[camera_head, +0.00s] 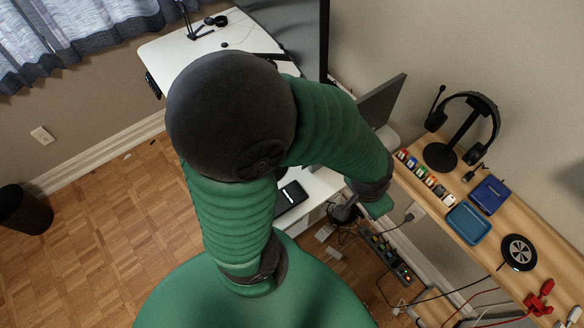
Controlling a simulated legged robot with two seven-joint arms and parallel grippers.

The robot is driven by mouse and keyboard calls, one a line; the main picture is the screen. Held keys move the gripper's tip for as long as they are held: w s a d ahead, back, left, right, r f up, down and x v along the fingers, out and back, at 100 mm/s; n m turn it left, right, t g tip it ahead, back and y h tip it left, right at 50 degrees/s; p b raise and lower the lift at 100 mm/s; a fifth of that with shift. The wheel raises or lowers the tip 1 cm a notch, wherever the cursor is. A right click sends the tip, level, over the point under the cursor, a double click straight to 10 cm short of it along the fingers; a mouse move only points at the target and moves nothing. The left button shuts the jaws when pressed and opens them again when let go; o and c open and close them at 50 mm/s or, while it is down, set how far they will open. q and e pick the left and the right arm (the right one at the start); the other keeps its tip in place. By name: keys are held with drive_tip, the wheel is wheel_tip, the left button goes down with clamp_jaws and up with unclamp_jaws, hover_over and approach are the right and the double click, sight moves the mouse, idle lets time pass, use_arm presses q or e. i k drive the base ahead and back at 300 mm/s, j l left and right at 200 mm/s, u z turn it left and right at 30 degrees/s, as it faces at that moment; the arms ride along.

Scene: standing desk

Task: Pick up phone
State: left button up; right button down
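A flat dark device (290,197) with a bright strip on its face lies on a white surface, just right of my green arm. It looks like the phone, but it is small and partly screened by the arm. One of my arms rises from the bottom middle, bends at a large dark joint, and runs down to the right. I cannot tell whether this is the left or right arm.
A white desk (158,50) stands behind the arm. On the right, a wooden desk (500,245) holds a headset on a stand (443,157), a blue tray (468,224), a blue case (489,195) and a round black device (518,252). A power strip (387,257) and cables lie between. A bin (24,212) stands left.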

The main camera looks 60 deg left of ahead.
sight(291, 195)
drive_tip(key=u, duration=2)
